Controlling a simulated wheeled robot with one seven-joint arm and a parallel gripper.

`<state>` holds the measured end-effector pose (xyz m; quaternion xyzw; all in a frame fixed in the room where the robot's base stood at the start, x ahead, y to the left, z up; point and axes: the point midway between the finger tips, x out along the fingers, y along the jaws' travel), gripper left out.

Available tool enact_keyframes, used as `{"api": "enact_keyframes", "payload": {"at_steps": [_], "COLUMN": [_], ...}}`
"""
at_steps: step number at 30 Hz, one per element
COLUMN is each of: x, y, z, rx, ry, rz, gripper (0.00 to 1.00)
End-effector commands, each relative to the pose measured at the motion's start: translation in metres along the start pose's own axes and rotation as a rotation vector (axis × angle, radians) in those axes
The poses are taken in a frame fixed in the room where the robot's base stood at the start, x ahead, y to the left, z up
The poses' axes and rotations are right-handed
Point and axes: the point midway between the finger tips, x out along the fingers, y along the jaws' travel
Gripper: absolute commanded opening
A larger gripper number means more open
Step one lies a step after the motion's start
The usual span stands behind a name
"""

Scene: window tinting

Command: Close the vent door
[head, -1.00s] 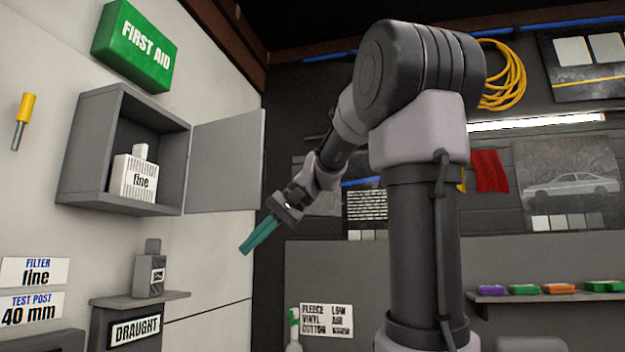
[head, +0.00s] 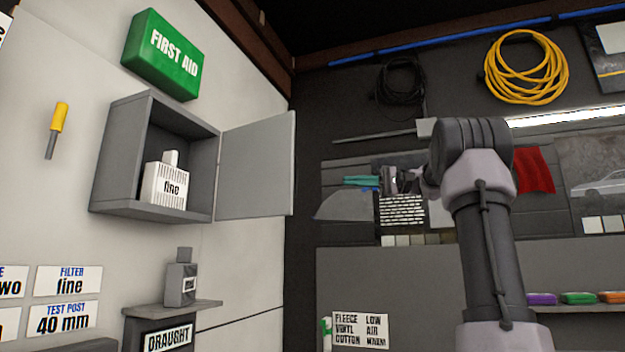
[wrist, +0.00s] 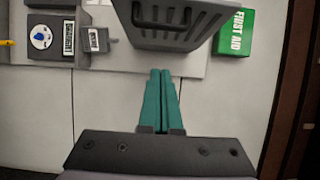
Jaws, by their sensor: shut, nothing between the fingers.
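The vent door (head: 257,165) is a flat grey panel in the head view, standing open to the right of its grey vent box (head: 125,150). Inside the box is a white ribbed filter marked "fine" (head: 167,186). In the wrist view the door (wrist: 175,35) appears as a grey, slotted face at the top. My gripper (head: 346,181) has teal fingers, shut and empty. In the head view it points left, to the right of the door and apart from it. The fingers also show in the wrist view (wrist: 160,73), just below the slotted face in the picture; contact cannot be told.
A green first aid box (head: 162,55) hangs above the vent box. A yellow-handled tool (head: 58,120) is on the wall at left. The wall between box and shelf is bare.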

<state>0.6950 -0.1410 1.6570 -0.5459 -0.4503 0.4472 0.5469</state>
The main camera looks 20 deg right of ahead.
Motion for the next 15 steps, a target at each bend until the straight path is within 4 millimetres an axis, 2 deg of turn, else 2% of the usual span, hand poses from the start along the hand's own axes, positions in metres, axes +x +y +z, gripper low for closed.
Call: {"api": "enact_keyframes", "payload": {"at_steps": [5,15], "x": [0.027,0.1], "y": [0.0,0.001], "z": [0.001,0.002], "rx": [0.0,0.001], "ry": [-0.004,-0.004], "rz": [0.003,0.003], "gripper": [0.0,0.0]}}
